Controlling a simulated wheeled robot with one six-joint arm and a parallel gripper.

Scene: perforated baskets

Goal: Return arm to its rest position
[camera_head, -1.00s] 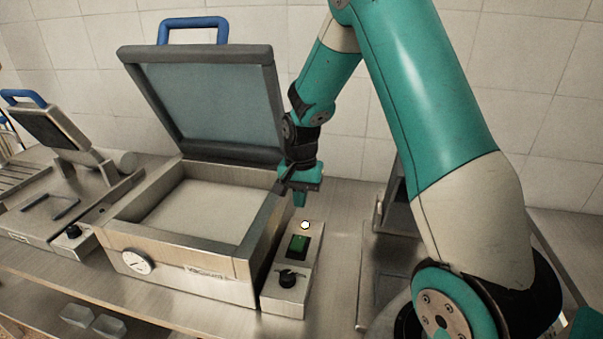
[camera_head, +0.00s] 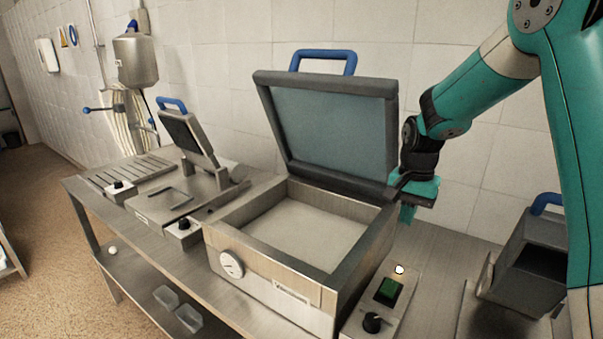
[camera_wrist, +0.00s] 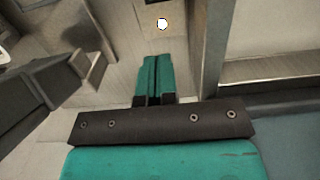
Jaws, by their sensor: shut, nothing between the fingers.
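My gripper (camera_head: 408,212) is teal and points down beside the right rear corner of an open steel machine (camera_head: 290,285), above its control box. In the wrist view its fingers (camera_wrist: 149,75) are together with nothing between them. The machine's lid (camera_head: 330,130), with a blue handle, stands raised behind its shallow, empty-looking basin. My arm reaches in from the upper right, folded at the elbow. I cannot tell whether the gripper touches the machine's edge.
The control box (camera_head: 375,310) has a green switch, a black knob and a lit white lamp (camera_head: 400,269). A grey machine with a blue handle (camera_head: 528,265) stands at right. A smaller press (camera_head: 190,140) stands at left. Open floor (camera_head: 40,200) lies at far left.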

